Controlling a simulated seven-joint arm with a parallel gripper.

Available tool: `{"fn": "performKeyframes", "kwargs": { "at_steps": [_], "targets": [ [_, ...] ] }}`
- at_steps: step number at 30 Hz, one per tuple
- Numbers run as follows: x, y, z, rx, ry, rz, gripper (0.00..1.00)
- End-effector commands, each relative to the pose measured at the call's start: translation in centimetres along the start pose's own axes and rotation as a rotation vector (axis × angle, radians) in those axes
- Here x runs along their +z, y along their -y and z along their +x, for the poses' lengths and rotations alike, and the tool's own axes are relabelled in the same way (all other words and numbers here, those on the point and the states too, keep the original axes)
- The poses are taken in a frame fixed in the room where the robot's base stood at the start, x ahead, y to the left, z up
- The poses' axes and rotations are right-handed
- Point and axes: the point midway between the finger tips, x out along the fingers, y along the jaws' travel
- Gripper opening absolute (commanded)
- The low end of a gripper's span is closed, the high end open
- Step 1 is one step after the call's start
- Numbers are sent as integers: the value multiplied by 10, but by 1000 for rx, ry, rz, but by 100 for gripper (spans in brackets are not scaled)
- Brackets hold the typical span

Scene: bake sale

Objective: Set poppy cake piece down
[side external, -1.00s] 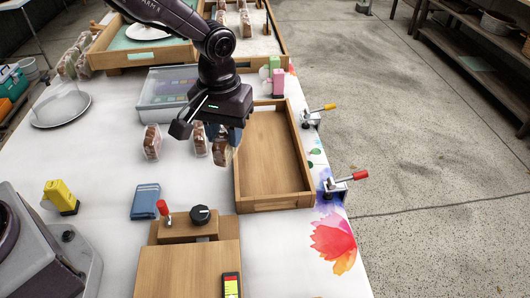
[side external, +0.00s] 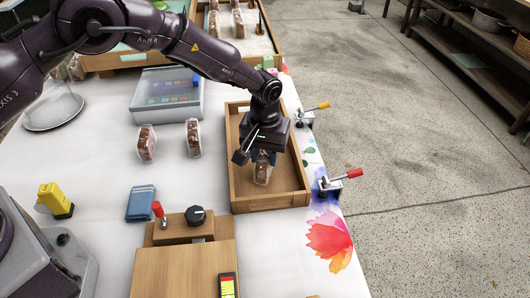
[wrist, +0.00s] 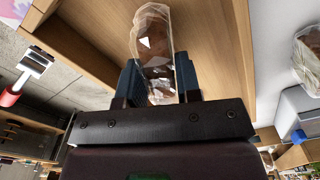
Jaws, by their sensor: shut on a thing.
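The poppy cake piece (side external: 262,170), brown in a clear wrapper, is between the fingers of my gripper (side external: 262,153). My gripper is shut on it, inside the outline of the wooden tray (side external: 240,191), toward its near right part. The wrist view shows the wrapped piece (wrist: 152,45) standing out from between the two dark blue fingers (wrist: 158,82), over the tray's wooden floor (wrist: 205,30). I cannot tell whether the piece touches the tray floor.
Two more wrapped cake pieces (side external: 147,143) (side external: 194,138) stand on the white table left of the tray. The tray's front part is bare.

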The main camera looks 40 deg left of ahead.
Motion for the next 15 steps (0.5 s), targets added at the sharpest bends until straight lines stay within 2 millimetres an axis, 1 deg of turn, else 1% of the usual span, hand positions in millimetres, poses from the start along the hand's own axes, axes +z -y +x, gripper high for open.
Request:
{"fn": "performKeyframes", "kwargs": {
  "at_steps": [5, 9, 10, 11, 12, 13, 15],
  "targets": [
    [0, 0, -1, 1, -1, 0, 23],
    [0, 0, 3, 1, -1, 0, 23],
    [0, 0, 3, 1, -1, 0, 36],
    [0, 0, 2, 1, -1, 0, 43],
    [0, 0, 2, 1, -1, 0, 52],
    [0, 0, 2, 1, -1, 0, 57],
    [0, 0, 2, 1, -1, 0, 57]
  ]
}}
